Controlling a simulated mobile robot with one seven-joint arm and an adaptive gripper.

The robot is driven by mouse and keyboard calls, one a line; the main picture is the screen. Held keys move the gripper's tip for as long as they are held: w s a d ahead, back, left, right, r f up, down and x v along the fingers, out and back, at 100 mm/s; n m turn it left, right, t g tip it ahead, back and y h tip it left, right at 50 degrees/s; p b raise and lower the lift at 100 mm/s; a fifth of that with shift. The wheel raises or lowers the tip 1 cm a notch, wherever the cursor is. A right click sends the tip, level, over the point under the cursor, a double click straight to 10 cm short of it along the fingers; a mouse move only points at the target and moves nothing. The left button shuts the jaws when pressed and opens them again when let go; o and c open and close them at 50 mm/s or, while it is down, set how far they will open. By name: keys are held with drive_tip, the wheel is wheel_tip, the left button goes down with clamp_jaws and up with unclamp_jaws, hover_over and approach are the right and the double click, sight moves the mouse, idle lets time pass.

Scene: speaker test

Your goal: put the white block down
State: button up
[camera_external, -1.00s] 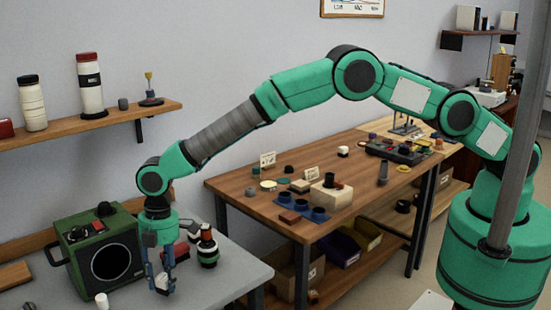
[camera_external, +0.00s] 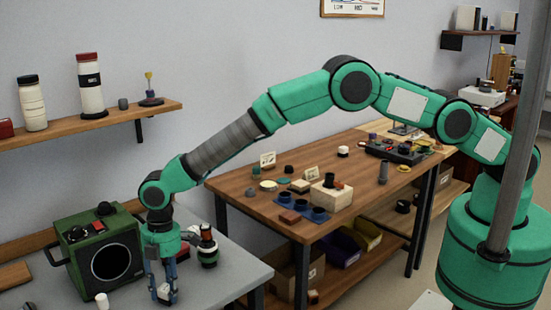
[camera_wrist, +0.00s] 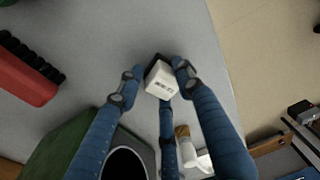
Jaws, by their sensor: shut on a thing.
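The white block (camera_wrist: 161,82) has small dark marking on its face and sits between the blue fingertips of my gripper (camera_wrist: 156,72) in the wrist view. A dark patch shows along its far side; I cannot tell if it is shadow or another part. In the external view my gripper (camera_external: 164,285) points down over the grey table (camera_external: 222,278), just right of the green speaker box (camera_external: 98,252). The block (camera_external: 165,293) shows as a small pale patch at the fingertips, low and close to the table top. I cannot tell whether it touches the table.
A dark-and-white bottle-like thing (camera_external: 208,250) stands right of my gripper. A small white cylinder (camera_external: 102,300) stands in front of the speaker. A red brush-like thing (camera_wrist: 27,80) lies at the left in the wrist view.

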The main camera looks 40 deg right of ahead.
drive_tip(key=o, duration=1.1)
drive_tip(key=shift+o, duration=0.2)
wheel_tip(320, 180, up, 12)
drive_tip(key=d+p, duration=0.1)
drive_tip(key=p, duration=0.1)
drive_tip(key=shift+w+d+p, duration=0.15)
drive_tip(key=shift+w+p, duration=0.15)
drive_tip(key=shift+p, duration=0.1)
